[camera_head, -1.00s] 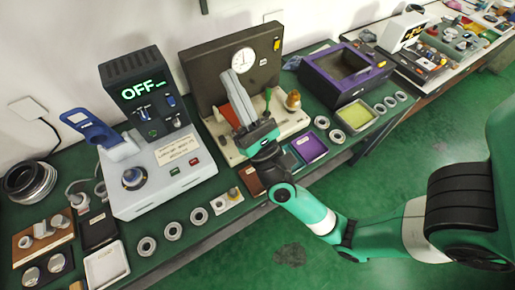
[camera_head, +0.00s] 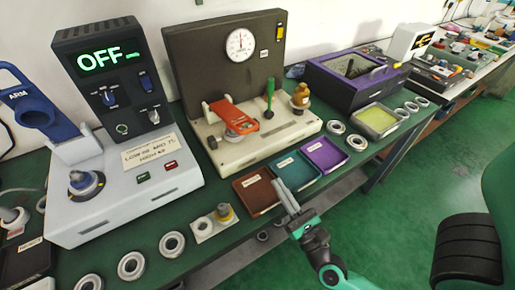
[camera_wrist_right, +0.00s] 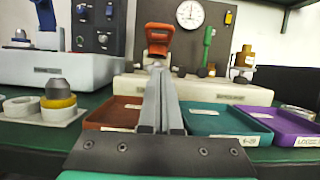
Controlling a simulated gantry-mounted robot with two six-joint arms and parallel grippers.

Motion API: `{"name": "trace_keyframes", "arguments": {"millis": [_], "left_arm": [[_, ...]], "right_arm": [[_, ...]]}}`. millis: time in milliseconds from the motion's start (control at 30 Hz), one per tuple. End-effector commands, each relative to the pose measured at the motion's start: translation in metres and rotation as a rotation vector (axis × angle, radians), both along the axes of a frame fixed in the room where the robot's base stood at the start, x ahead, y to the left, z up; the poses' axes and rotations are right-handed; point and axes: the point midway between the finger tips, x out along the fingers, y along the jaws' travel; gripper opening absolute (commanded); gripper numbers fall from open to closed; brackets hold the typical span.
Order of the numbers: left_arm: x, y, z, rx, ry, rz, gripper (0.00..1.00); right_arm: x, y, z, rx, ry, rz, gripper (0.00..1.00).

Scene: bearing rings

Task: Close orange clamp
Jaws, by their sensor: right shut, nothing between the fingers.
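The orange clamp (camera_head: 236,116) sits on the cream base (camera_head: 262,142) of the gauge fixture, lying low over a round metal part (camera_head: 240,128). In the right wrist view the orange clamp (camera_wrist_right: 158,40) shows beyond the fingertips, its front end towards me. My right gripper (camera_head: 282,187) is shut and empty, in front of the clamp and over the coloured trays, apart from the clamp. Its fingers (camera_wrist_right: 157,72) are together in the right wrist view. My left gripper is not in view.
A green-handled lever (camera_head: 269,97) and a brass part (camera_head: 300,96) stand right of the clamp. Brown (camera_head: 257,205), teal (camera_head: 308,166) and purple (camera_head: 325,154) trays lie in front. A grey machine reading OFF (camera_head: 130,185) stands left. Several rings line the table edge.

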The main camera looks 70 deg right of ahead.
Motion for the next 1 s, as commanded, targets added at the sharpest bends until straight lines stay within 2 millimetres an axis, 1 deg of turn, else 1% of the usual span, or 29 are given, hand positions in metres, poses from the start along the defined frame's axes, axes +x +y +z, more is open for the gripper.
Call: {"name": "trace_keyframes", "arguments": {"millis": [167, 267, 367, 700, 767, 800, 833, 900, 1000], "left_arm": [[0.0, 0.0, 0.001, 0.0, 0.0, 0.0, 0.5], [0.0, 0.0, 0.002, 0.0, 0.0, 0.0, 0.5], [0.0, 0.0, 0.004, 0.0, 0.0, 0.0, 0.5], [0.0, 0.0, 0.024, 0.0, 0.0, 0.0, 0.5], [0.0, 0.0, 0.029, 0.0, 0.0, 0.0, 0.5], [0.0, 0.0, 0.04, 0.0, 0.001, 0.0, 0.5], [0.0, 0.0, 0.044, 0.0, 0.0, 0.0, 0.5], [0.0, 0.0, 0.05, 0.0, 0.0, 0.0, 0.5], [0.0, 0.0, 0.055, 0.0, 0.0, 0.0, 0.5]], "right_arm": [[0.001, -0.001, 0.001, -0.001, -0.001, 0.0, 0.0], [0.006, -0.004, 0.004, -0.002, -0.003, -0.001, 0.0], [0.016, -0.012, 0.01, -0.002, -0.005, -0.003, 0.0], [0.071, -0.053, 0.037, -0.002, -0.005, -0.001, 0.0], [0.079, -0.059, 0.043, -0.002, -0.003, -0.001, 0.0], [0.081, -0.06, 0.054, -0.001, -0.003, 0.001, 0.0], [0.083, -0.061, 0.058, -0.001, -0.002, 0.001, 0.0], [0.086, -0.063, 0.065, -0.001, -0.002, 0.001, 0.0], [0.089, -0.065, 0.071, -0.001, -0.002, 0.001, 0.0]]}}
